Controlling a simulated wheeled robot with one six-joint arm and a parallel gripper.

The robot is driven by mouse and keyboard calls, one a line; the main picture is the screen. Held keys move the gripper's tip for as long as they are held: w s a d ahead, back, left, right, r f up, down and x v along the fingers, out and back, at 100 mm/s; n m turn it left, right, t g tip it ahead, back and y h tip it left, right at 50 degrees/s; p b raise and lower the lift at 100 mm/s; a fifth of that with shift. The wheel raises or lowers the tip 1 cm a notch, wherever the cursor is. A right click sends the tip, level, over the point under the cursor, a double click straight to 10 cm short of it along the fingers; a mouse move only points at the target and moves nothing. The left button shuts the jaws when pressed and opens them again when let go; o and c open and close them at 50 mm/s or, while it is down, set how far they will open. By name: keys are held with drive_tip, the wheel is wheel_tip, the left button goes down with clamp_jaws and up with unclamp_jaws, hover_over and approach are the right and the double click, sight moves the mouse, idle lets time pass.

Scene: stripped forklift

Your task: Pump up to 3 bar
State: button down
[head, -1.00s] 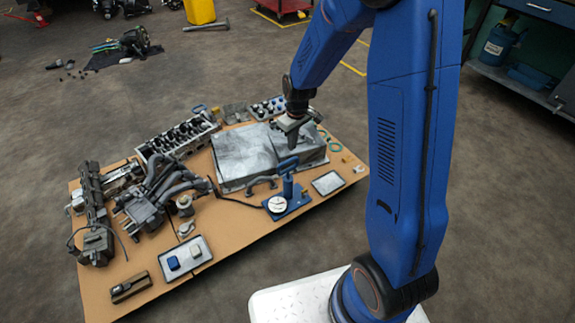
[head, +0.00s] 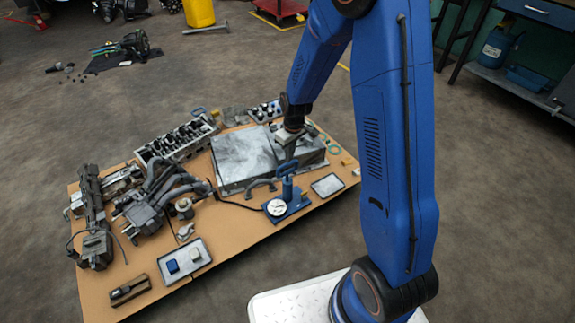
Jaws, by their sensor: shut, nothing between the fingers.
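A blue hand pump (head: 297,206) stands on the brown board near its front right edge. Its upright barrel carries a blue crossbar handle (head: 288,168) at the top. A white round gauge (head: 277,207) sits at the left of the pump's base; its needle is too small to read. A dark hose runs off to the left. My gripper (head: 288,157) is shut and empty, pointing down just above or behind the handle. I cannot tell whether its fingertips touch the handle.
Engine parts (head: 150,215) crowd the left. Floor in front is clear.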

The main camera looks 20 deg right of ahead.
drive_tip(key=shift+w+f, duration=0.1)
drive_tip(key=shift+f, duration=1.2)
drive_tip(key=shift+f, duration=2)
drive_tip(key=s, duration=0.1)
drive_tip(key=s+d+r, duration=0.1)
drive_tip(key=shift+s+d, duration=0.2)
drive_tip(key=shift+s, duration=0.15)
drive_tip(key=shift+r, duration=0.1)
wheel_tip(320, 180, up, 17)
drive_tip(key=s, duration=0.1)
drive_tip(key=shift+s+d, duration=0.25)
drive_tip(key=shift+d, duration=0.15)
drive_tip(key=shift+r, duration=0.1)
